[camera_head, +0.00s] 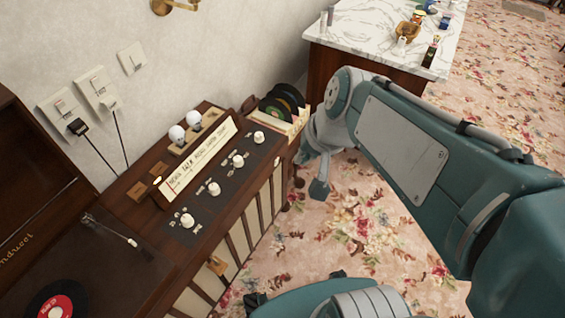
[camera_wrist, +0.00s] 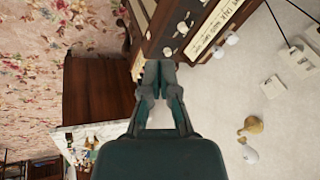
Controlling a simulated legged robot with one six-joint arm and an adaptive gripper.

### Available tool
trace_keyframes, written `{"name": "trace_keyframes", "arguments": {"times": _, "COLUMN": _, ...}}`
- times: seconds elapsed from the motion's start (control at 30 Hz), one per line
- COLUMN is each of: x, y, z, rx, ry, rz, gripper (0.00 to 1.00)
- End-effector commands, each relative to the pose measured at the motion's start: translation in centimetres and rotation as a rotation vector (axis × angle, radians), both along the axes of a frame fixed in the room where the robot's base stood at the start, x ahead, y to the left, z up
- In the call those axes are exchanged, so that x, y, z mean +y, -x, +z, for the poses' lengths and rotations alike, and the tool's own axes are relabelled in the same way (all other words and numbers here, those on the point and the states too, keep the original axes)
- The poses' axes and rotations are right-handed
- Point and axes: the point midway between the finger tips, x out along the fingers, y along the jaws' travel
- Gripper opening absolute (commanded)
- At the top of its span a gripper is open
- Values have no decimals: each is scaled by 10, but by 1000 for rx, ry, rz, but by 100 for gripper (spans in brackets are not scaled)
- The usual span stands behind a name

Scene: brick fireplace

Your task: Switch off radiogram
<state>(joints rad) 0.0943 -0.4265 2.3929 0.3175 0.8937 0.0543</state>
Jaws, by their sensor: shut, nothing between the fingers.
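The radiogram (camera_head: 130,212) is a wooden cabinet against the wall at left in the head view. Its control panel has several white knobs (camera_head: 214,188) and a lit dial strip (camera_head: 202,163). A record with a red label (camera_head: 57,306) lies on its turntable at the lower left. In the wrist view the radiogram (camera_wrist: 168,22) is upper right, its panel partly hidden. My gripper (camera_wrist: 155,68) is shut and empty, its tips overlapping the cabinet end in that view; contact cannot be told. In the head view it is beside the radiogram's far end, partly hidden by my arm.
Wall switches and sockets (camera_head: 97,88) with a black plug are above the radiogram. Two white bulbs (camera_head: 193,119) sit behind the dial. Records (camera_head: 283,101) stand at its far end. A marble-topped cabinet (camera_head: 375,32) with small items is beyond. Floral carpet (camera_head: 350,250) is open in front.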

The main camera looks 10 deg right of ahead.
Motion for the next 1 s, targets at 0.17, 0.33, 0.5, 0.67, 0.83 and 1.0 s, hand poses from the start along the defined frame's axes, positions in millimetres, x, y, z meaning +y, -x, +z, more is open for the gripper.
{"name": "trace_keyframes", "arguments": {"times": 0.17, "x": 3, "y": -31, "z": -20, "rx": 94, "ry": -147, "rz": -134, "gripper": 0}}
{"name": "trace_keyframes", "arguments": {"times": 0.33, "x": 3, "y": -61, "z": -41, "rx": 175, "ry": -285, "rz": -272, "gripper": 0}}
{"name": "trace_keyframes", "arguments": {"times": 0.5, "x": -1, "y": -91, "z": -65, "rx": 251, "ry": -418, "rz": -419, "gripper": 0}}
{"name": "trace_keyframes", "arguments": {"times": 0.67, "x": -9, "y": -118, "z": -92, "rx": 320, "ry": -540, "rz": -567, "gripper": 0}}
{"name": "trace_keyframes", "arguments": {"times": 0.83, "x": -22, "y": -145, "z": -125, "rx": 387, "ry": -665, "rz": -732, "gripper": 0}}
{"name": "trace_keyframes", "arguments": {"times": 1.0, "x": -38, "y": -169, "z": -163, "rx": 452, "ry": -784, "rz": -906, "gripper": 0}}
